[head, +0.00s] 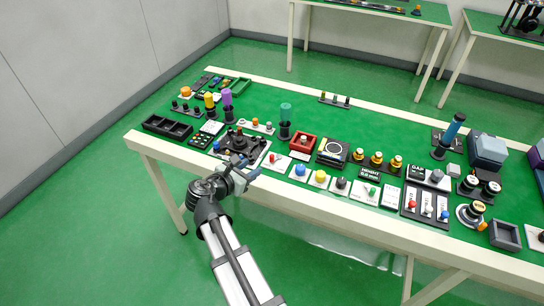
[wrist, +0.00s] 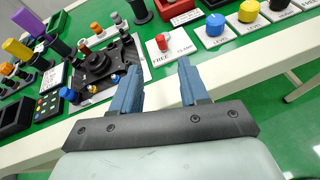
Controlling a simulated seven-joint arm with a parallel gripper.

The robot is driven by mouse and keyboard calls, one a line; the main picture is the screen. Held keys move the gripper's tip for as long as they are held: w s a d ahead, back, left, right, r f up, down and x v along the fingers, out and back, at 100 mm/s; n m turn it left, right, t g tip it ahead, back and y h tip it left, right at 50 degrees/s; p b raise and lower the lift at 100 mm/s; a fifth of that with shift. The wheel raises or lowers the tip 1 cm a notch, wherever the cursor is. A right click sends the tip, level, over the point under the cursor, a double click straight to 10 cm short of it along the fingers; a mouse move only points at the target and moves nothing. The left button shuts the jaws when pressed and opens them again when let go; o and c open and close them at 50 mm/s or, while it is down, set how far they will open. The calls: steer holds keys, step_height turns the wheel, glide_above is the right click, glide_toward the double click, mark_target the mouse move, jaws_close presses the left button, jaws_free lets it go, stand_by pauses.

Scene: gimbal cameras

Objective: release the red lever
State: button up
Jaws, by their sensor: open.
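The red lever (wrist: 162,42) stands on a small white plate (wrist: 169,52) in the wrist view, just beyond my fingertips and between their lines. The word FREE is printed on the left of the plate; the lettering on the right is too small to read surely. In the head view the red lever (head: 272,157) is at the table's front edge. My gripper (wrist: 159,70) is open and empty, its two blue fingers apart and pointing toward the plate. In the head view my gripper (head: 250,167) is left of and in front of the lever, not touching it.
A black joystick-like device (wrist: 97,62) on a grey board stands left of the lever. A blue button (wrist: 214,24) and a yellow button (wrist: 249,11) sit to the right. A red box (head: 302,143) is behind. The floor before the table is clear.

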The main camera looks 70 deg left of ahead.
mark_target(271, 157)
steer(key=shift+n, duration=0.7)
steer(key=x, duration=1.3)
steer(key=shift+w+a+f, duration=0.15)
steer(key=shift+w+f, duration=0.1)
steer(key=shift+w, duration=0.05)
jaws_close()
